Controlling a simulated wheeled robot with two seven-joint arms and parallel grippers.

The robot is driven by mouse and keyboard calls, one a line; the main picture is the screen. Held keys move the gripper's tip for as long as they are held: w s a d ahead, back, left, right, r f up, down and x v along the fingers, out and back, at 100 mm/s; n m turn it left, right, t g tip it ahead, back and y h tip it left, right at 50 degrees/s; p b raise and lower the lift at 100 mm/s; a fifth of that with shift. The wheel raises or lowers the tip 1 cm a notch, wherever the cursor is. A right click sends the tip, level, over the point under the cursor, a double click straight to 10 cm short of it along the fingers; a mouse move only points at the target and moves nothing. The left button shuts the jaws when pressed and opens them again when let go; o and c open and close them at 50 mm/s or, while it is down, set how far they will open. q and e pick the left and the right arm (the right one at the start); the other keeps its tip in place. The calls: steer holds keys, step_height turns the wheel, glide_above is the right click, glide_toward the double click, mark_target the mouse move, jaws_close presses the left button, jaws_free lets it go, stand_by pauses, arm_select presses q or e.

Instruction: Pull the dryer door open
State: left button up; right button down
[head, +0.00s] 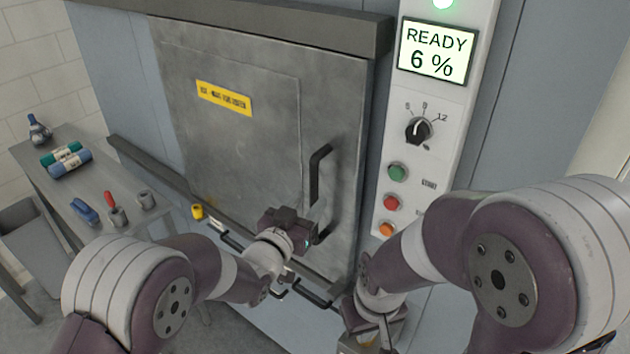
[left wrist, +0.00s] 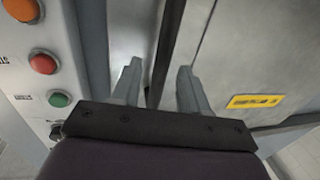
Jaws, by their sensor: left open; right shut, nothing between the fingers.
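The dryer door (head: 240,120) is a large grey metal panel with a yellow label, and it looks closed. Its black vertical handle (head: 316,178) is near the right edge. My left gripper (head: 313,218) is at the handle's lower part, with its fingers pointing at the door. In the left wrist view, the two fingers of my left gripper (left wrist: 158,84) are apart, and the dark handle bar (left wrist: 166,45) shows between them; contact cannot be made out. My right gripper (head: 368,342) is low at the bottom of the head view, shut and away from the door, its fingertips barely visible.
A control panel (head: 406,140) with a screen reading "READY 6 %", a knob and coloured buttons stands right of the door. A dark rail (head: 160,172) runs below the door. A side table (head: 60,187) at left holds rolls, a bottle and small tools.

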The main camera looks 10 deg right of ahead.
mark_target(311, 196)
arm_select(q)
steer(key=p+x, duration=0.1)
steer(key=x, duration=0.2)
steer(key=shift+w+r, duration=0.1)
steer(key=shift+w+d, duration=0.2)
steer(key=shift+w, duration=0.25)
steer(key=shift+d, duration=0.15)
jaws_close()
